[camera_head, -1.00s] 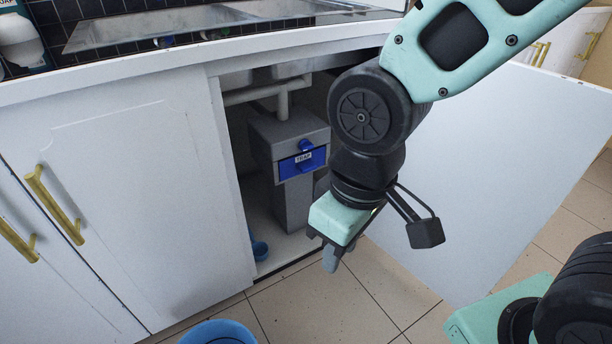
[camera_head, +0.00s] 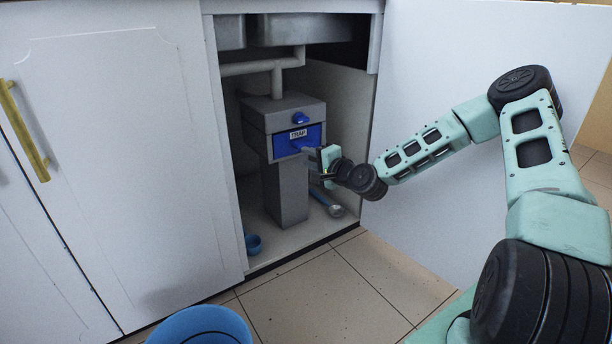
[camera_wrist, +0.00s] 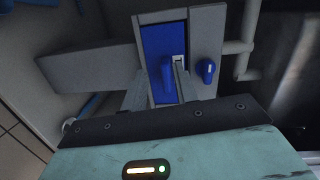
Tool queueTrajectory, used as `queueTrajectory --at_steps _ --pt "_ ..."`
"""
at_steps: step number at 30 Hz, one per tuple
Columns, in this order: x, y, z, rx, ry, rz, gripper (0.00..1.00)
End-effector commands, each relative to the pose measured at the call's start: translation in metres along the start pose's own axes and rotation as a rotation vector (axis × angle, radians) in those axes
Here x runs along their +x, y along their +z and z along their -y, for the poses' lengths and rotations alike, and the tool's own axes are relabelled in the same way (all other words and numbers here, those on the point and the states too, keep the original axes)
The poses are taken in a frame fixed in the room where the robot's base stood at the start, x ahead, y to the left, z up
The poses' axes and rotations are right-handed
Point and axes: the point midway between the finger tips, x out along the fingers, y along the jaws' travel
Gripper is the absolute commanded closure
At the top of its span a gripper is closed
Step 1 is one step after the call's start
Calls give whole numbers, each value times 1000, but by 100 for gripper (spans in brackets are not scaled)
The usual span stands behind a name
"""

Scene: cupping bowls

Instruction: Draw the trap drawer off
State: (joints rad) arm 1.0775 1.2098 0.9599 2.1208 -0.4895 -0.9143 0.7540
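The grey trap box (camera_head: 285,108) stands under the sink inside the open cabinet. Its blue trap drawer (camera_head: 284,147) has a white TRAP label and a blue handle, and looks shut. My gripper (camera_head: 313,152) is at the right of the drawer front. In the wrist view, the blue drawer front (camera_wrist: 164,42) and its handle (camera_wrist: 168,82) show between my gripper's (camera_wrist: 158,88) two fingers. The fingers are apart, with the handle closer to the right finger. I cannot tell whether that finger touches it.
A blue knob (camera_head: 300,118) sits above the drawer. A small blue cup (camera_head: 253,244) and a blue-handled item (camera_head: 325,203) lie on the cabinet floor. A blue bucket (camera_head: 200,328) stands on the tiles in front. The open white door (camera_head: 430,75) is at the right.

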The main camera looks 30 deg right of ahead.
Motion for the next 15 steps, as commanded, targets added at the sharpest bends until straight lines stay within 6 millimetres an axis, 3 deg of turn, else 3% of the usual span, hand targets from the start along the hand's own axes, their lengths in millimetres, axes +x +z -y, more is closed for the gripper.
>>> queueTrajectory --at_steps 1,4,8,15 --pt "-2 -20 -8 40 -34 -52 71" --pt "-6 -42 -9 81 -77 -112 71" --pt "-3 -48 -7 93 -92 -128 71" --pt "24 -51 -6 88 -91 -127 71"
